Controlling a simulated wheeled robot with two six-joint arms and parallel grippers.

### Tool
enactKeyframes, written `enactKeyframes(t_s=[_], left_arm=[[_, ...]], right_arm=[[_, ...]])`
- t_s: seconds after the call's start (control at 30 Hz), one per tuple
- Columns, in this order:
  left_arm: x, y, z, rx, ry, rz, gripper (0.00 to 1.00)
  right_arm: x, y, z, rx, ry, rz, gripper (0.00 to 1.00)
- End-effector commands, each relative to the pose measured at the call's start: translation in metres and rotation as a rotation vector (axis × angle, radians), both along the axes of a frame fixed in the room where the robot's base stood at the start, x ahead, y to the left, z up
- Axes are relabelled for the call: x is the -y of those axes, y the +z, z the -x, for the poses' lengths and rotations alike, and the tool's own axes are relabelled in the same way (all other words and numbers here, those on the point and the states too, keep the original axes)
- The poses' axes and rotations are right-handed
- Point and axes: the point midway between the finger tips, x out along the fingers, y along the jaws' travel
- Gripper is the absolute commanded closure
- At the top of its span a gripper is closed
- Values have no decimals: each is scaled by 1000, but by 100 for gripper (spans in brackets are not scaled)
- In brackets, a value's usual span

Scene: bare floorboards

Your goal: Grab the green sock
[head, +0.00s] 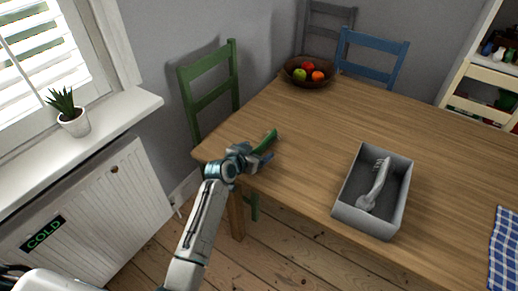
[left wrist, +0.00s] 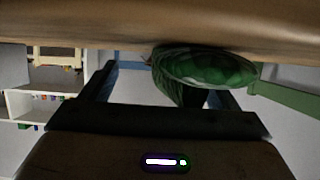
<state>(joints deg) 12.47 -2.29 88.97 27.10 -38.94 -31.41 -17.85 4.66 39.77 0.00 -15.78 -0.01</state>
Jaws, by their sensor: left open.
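The green sock (head: 268,139) lies at the near left corner of the wooden table in the head view, partly hidden by my gripper. My left gripper (head: 262,153) is at that corner, open, with its fingers beside the sock. In the left wrist view the sock (left wrist: 200,68) is a dark green patterned shape ahead of the open fingers (left wrist: 160,85), nearer the right-hand finger and partly overlapping it. I cannot tell whether they touch. My right gripper is in neither view.
On the wooden table (head: 300,140) stand a grey bin (head: 341,205) with a pale grey long object (head: 376,186) inside, and a fruit bowl (head: 309,82). A blue checked cloth (head: 504,250) lies at right. A green chair (head: 210,92) stands behind the gripper; a radiator (head: 90,205) is left.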

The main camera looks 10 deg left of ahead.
Motion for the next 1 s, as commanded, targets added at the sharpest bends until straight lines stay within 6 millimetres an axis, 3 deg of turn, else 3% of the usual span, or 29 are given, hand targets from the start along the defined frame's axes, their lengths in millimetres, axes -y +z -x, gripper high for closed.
enactKeyframes(t_s=[0.2, 0.43, 0.47, 0.7, 1.0], left_arm=[[6, -8, -17, 0, 0, 1, 18], [7, -8, -18, 0, 0, 1, 18], [7, -8, -18, 0, 0, 1, 20], [6, -9, -18, 0, 0, 1, 65], [6, -9, -18, 0, 0, 1, 65]], right_arm=[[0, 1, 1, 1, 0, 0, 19], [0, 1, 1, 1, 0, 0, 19], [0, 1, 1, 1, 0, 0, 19], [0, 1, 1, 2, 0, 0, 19], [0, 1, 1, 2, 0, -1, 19]])
